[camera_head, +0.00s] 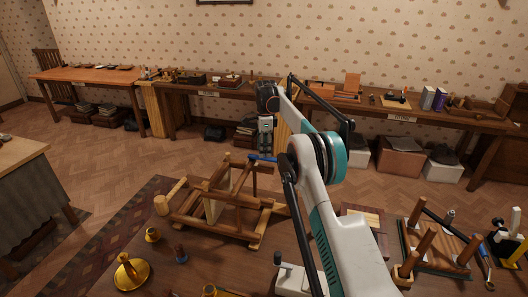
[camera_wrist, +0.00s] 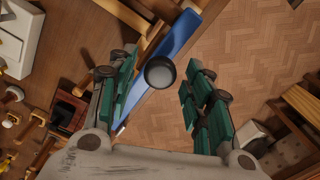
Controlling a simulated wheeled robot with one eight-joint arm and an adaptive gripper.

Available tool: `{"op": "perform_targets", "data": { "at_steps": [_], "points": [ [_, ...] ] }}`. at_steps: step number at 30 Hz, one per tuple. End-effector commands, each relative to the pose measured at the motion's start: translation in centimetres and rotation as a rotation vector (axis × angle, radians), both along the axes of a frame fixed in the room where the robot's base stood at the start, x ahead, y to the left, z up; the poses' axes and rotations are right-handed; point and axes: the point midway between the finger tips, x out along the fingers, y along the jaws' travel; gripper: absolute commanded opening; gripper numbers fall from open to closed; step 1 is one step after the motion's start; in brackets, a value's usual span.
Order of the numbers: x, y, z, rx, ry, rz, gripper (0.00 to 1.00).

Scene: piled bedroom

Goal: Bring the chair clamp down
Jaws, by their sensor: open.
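A wooden chair frame (camera_head: 243,218) lies on its side on the worktable. The blue clamp (camera_head: 263,158) sits at its upper right corner. In the wrist view the clamp shows as a long blue bar (camera_wrist: 176,38) running diagonally, with a round grey knob (camera_wrist: 160,72) near it. My gripper (camera_head: 265,148) points down just above the clamp. In the wrist view its green-padded fingers (camera_wrist: 160,92) are open on either side of the knob, with a visible gap at the right finger. Whether the left finger touches the bar, I cannot tell.
An upturned stool (camera_head: 437,247) lies at the right. Long benches with boxes line the back wall. Open parquet floor (camera_head: 150,160) lies between.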

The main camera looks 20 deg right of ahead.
Motion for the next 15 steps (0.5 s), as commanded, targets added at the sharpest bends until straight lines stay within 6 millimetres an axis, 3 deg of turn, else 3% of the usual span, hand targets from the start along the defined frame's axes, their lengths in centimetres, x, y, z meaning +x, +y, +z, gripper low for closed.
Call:
{"op": "perform_targets", "data": {
  "at_steps": [6,15],
  "points": [
    [0.0,-0.1,3.7,0.0,0.0,0.0,0.46],
    [0.0,-0.1,5.7,0.0,0.0,0.0,0.46]
  ]
}}
